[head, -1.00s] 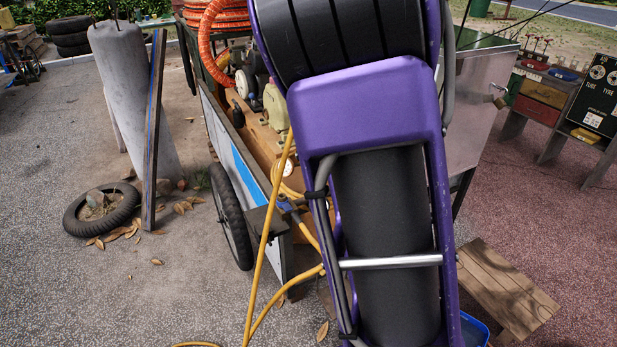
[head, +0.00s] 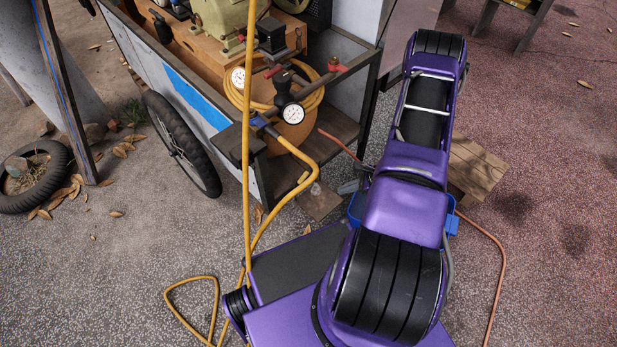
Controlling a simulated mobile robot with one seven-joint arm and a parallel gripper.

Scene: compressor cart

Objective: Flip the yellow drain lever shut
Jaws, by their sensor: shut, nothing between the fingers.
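A small yellow piece (head: 303,177), which may be the drain lever, shows low on the cart under the yellow hose. It is too small to tell how it is turned. My purple arm rises in front, and its far end is partly hidden behind its own links. The grey end that looks like my gripper (head: 349,187) is to the right of the yellow piece, apart from it in the picture, near a blue bucket. It is small and partly covered, but it is shut and nothing shows in it.
The cart (head: 200,95) carries a brown tank end (head: 292,110), gauges and red-handled valves. A yellow hose (head: 312,158) hangs from it across the ground. The blue bucket (head: 453,222) and a wooden stool (head: 478,165) stand right of it.

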